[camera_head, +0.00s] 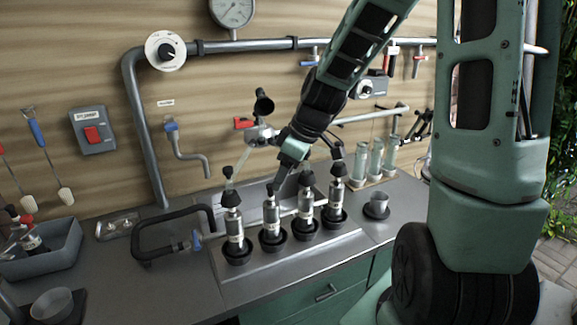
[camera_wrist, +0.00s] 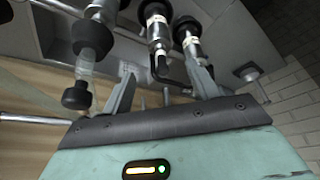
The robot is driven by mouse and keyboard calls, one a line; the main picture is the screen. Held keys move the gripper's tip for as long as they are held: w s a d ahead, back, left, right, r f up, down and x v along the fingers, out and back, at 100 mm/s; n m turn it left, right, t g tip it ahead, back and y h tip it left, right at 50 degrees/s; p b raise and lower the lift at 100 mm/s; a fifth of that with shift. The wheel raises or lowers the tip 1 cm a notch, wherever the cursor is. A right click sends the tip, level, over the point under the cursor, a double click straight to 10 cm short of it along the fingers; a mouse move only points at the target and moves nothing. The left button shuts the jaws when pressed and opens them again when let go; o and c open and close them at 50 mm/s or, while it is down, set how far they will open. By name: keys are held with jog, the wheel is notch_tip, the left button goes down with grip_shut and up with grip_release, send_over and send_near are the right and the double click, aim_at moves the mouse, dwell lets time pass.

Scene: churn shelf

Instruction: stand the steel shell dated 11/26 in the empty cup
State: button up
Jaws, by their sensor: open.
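Several steel shells with black caps and pale labels stand in black cups in a row: the leftmost shell (camera_head: 234,227), the second (camera_head: 270,219), the third (camera_head: 306,204) and the rightmost (camera_head: 336,192). The label dates are too small to read. My gripper (camera_head: 279,180) is over the row, near the second shell's top. In the wrist view its fingers (camera_wrist: 160,68) are apart with nothing held; two shells (camera_wrist: 157,27) (camera_wrist: 188,38) show beyond them.
A grey bin (camera_head: 45,253) and another metal cup (camera_head: 52,305) are at the left. A dark bent pipe (camera_head: 165,218) with a blue valve lies left of the row. Glass cylinders (camera_head: 375,160) stand behind at right. The front counter edge is clear.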

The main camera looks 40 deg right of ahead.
jog(key=s+a+n+g, duration=0.1)
jog(key=s+a, duration=0.2)
jog(key=a, duration=0.5)
jog(key=s+a+g, duration=0.1)
jog(key=s+a, duration=0.2)
jog(key=a, duration=0.5)
jog(key=s+a+g, duration=0.1)
jog(key=s+a, duration=0.4)
jog(key=s, duration=0.2)
jog(key=s+a+n+h, duration=0.1)
jog(key=s+a, duration=0.4)
jog(key=s, duration=0.3)
jog(key=shift+a+g+h, duration=0.15)
jog(key=shift+g+h, duration=0.15)
jog(key=shift+g, duration=0.1)
